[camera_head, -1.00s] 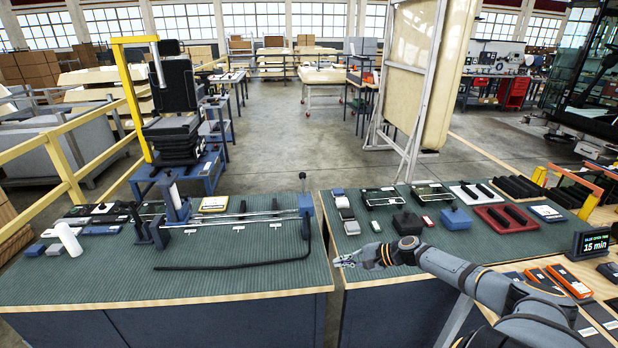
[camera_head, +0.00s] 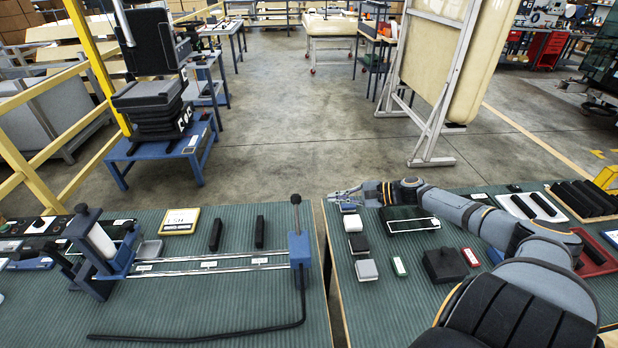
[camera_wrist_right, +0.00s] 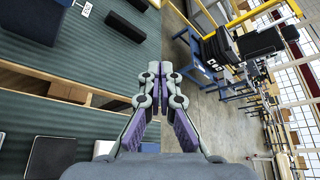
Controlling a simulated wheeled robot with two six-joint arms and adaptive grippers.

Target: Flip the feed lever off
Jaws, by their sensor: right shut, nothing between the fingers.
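The lever is not identifiable in that view. My left gripper is not in view.
A narrow gap separates the left table (camera_head: 230,320) from the right table (camera_head: 370,320). A black cable (camera_head: 200,338) runs from the blue box. Open floor (camera_head: 300,150) lies beyond.

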